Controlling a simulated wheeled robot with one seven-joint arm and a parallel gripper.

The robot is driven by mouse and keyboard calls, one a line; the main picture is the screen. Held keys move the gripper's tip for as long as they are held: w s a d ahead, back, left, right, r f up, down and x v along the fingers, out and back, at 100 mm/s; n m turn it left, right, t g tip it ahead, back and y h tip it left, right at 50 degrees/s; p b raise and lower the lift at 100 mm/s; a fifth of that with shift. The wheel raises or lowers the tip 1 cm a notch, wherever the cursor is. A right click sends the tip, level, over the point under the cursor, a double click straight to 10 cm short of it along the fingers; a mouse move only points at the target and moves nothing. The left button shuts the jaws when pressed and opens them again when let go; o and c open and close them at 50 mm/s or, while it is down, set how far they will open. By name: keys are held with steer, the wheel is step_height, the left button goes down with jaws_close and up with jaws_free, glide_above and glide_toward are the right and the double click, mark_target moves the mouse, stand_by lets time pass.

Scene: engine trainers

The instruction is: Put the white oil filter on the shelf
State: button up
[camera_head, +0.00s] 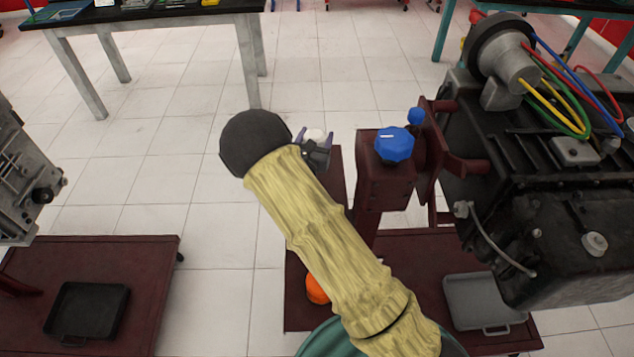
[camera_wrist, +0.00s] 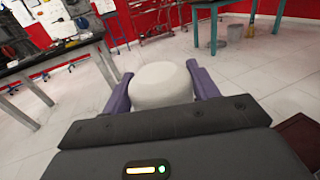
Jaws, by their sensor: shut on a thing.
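The white oil filter (camera_wrist: 161,84) is a short, rounded white cylinder between the two purple fingers of my gripper (camera_wrist: 160,88) in the wrist view. My gripper is shut on it and holds it in the air. In the head view, the top of the filter (camera_head: 315,135) shows as a small white patch between the fingers of my gripper (camera_head: 315,144), just beyond my arm's dark wrist. Most of the filter is hidden there. I cannot make out a shelf for certain in either view.
A black engine (camera_head: 540,190) with coloured cables stands at right on a dark red stand (camera_head: 385,185) with a blue knob (camera_head: 394,145). A dark-topped table (camera_head: 150,15) is at the back left. A grey tray (camera_head: 485,300) and a black tray (camera_head: 87,310) sit low.

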steer(key=shift+d+f, duration=0.1)
steer(key=shift+f, duration=1.9)
steer(key=shift+w+f, duration=0.1)
steer(key=shift+f, duration=1.75)
steer(key=shift+b, duration=0.3)
steer(key=shift+f, duration=0.2)
steer(key=o, duration=1.1)
